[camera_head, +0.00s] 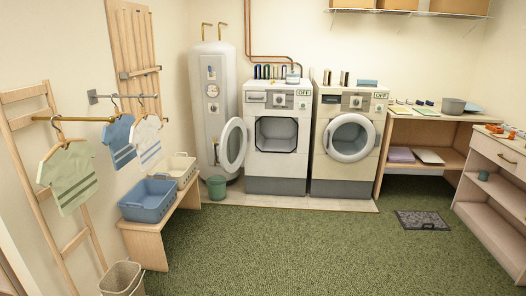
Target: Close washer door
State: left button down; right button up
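Two white front-loading machines stand side by side against the back wall. The left machine (277,170) has its round door (233,145) swung wide open to the left, in front of the water heater. Its squarish drum opening (276,134) is exposed and looks empty. The right machine (343,165) has its round door (350,138) closed or nearly so. Both carry an "OFF" label. I cannot tell from their looks which one is the washer. Neither of my grippers is in view.
A green bucket (217,187) stands on the floor below the open door. A wooden bench (151,239) with a blue basket (147,198) and a cream basket (176,169) is at left. The green carpet (290,247) in front is mostly clear, with a grey mat (422,220) at right.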

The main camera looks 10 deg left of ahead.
aim_at(228, 168)
jog(key=i+u, duration=0.15)
jog(key=i, duration=2.45)
